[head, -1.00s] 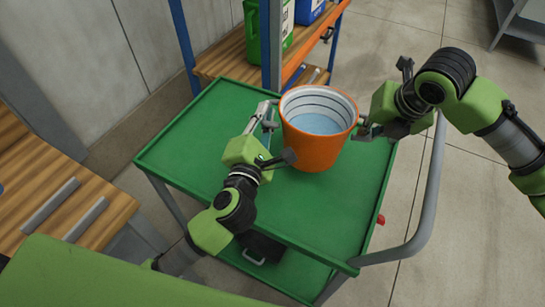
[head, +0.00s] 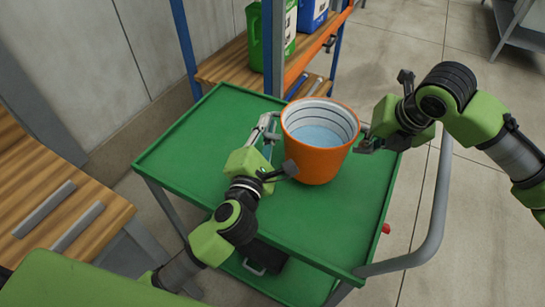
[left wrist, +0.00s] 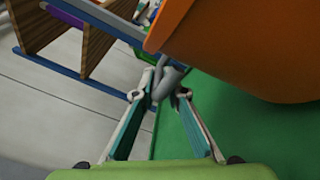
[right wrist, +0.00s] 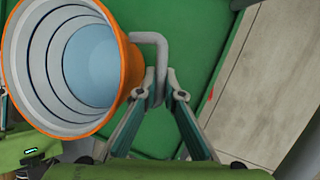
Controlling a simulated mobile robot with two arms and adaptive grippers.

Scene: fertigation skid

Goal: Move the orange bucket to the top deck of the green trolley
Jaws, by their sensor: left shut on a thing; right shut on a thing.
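The orange bucket (head: 316,163) is upright over the top deck of the green trolley (head: 200,150), near its right side. It has a ribbed pale wall inside and a light blue surface within. I cannot tell whether its base touches the deck. My left gripper (head: 268,128) is shut on the bucket's left grey handle, which shows in the left wrist view (left wrist: 168,82). My right gripper (head: 366,138) is shut on the opposite grey handle, seen in the right wrist view (right wrist: 160,62). The bucket (right wrist: 128,75) fills the upper left there.
A blue-and-orange shelf rack (head: 278,50) stands right behind the trolley, holding a green jug (head: 254,38) and a blue container (head: 312,14). A wooden bench (head: 50,190) is at the left. The trolley's grey push handle (head: 436,215) curves along its right. The deck's left part is clear.

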